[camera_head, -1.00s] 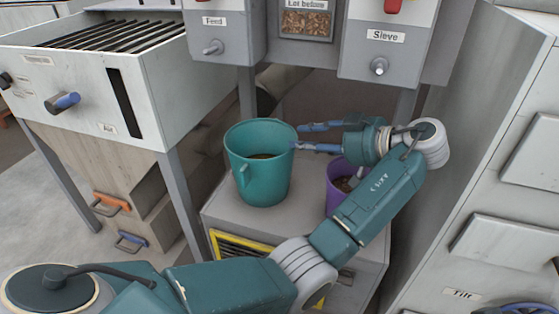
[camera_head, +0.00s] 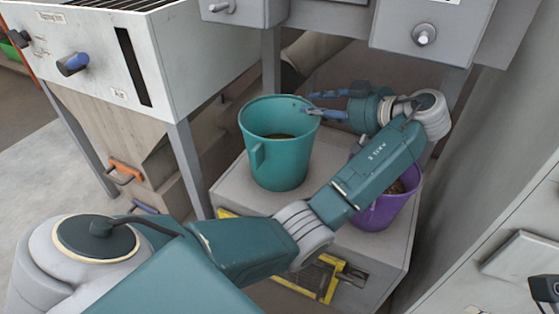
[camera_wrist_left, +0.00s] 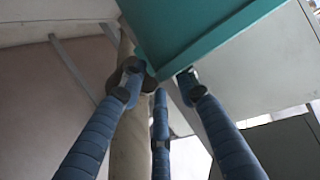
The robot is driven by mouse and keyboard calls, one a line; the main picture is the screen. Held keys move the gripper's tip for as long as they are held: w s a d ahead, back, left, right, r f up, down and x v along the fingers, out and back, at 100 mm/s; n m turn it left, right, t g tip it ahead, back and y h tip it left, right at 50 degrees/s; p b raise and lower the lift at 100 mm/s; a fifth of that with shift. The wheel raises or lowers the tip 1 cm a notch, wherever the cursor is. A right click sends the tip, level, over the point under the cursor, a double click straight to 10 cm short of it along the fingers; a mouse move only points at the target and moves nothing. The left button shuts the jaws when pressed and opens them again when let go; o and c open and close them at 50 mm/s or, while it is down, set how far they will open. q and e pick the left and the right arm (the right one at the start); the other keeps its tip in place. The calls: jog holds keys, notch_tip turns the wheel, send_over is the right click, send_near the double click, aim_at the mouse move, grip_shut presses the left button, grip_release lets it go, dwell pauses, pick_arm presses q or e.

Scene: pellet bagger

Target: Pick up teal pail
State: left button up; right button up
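The teal pail (camera_head: 278,160) stands upright on a grey stand, with some brown material inside and a handle on its left side. My left gripper (camera_head: 314,104) reaches in from the right at the pail's right rim, its blue fingers spread apart. In the left wrist view the teal pail (camera_wrist_left: 185,35) fills the top middle, and its lower corner shows between the fingertips of the left gripper (camera_wrist_left: 160,82). Whether the fingers touch the pail I cannot tell. My right gripper cannot be made out.
A purple pail (camera_head: 385,207) with brown contents stands right of the teal pail, partly behind my left forearm. The grey stand (camera_head: 235,190) carries both. A white machine (camera_head: 185,60) stands left, a grey housing (camera_head: 425,55) hangs above, and a pale cabinet (camera_head: 520,210) stands right.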

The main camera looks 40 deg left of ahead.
pick_arm(q)
jog(key=shift+x, duration=1.2)
grip_shut()
jog(key=shift+r, duration=0.1)
